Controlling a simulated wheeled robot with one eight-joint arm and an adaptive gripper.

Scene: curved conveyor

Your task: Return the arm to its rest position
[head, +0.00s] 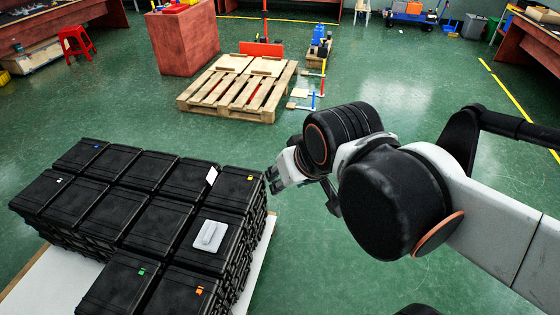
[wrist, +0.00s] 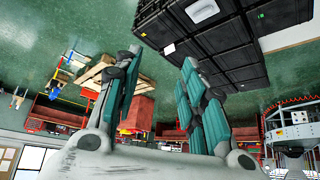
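My arm reaches in from the right in the head view, bent at its dark round joints. My gripper (head: 273,180) is at its end, beside the right edge of the stacked black cases (head: 120,212). In the wrist view my gripper (wrist: 160,62) shows its teal-padded fingers spread apart with nothing between them. The black cases also show at the top of the wrist view (wrist: 225,50); the fingertips seem apart from them, though the exact distance is hard to tell.
The cases stand on a white base (head: 50,276). A light grey object (head: 210,235) lies on top of one case. A wooden pallet (head: 215,92) and a reddish-brown box (head: 184,40) stand farther back. Green floor (head: 420,95) is clear behind the arm.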

